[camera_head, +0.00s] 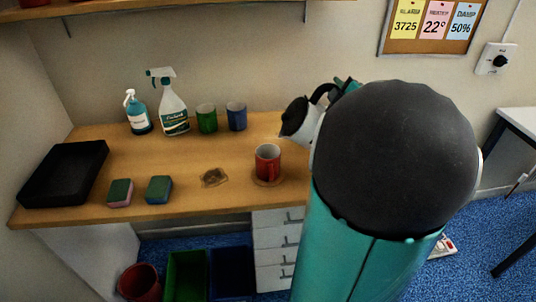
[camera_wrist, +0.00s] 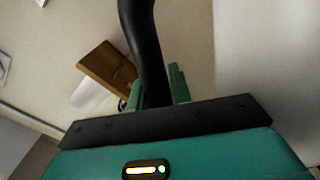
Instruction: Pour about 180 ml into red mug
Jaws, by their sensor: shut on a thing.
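The red mug (camera_head: 267,163) stands upright on a round brown coaster (camera_head: 270,182) near the desk's front right. My gripper (camera_head: 344,87) is above and to the right of the mug, mostly hidden behind my teal arm. It is shut on the black handle of a pale vessel with a dark end (camera_head: 293,119), which looks tilted towards the left, above the mug's right side. Most of the vessel is hidden. In the wrist view the black handle (camera_wrist: 143,40) runs between the green fingers (camera_wrist: 158,88). I see no stream, and I cannot tell how full the mug is.
Green (camera_head: 206,118) and blue (camera_head: 236,116) mugs, a spray bottle (camera_head: 173,110) and a pump bottle (camera_head: 137,115) stand at the back. A black tray (camera_head: 62,174), two sponges (camera_head: 119,193) and a small brown patch (camera_head: 214,177) lie on the desk (camera_head: 180,155). Bins stand below.

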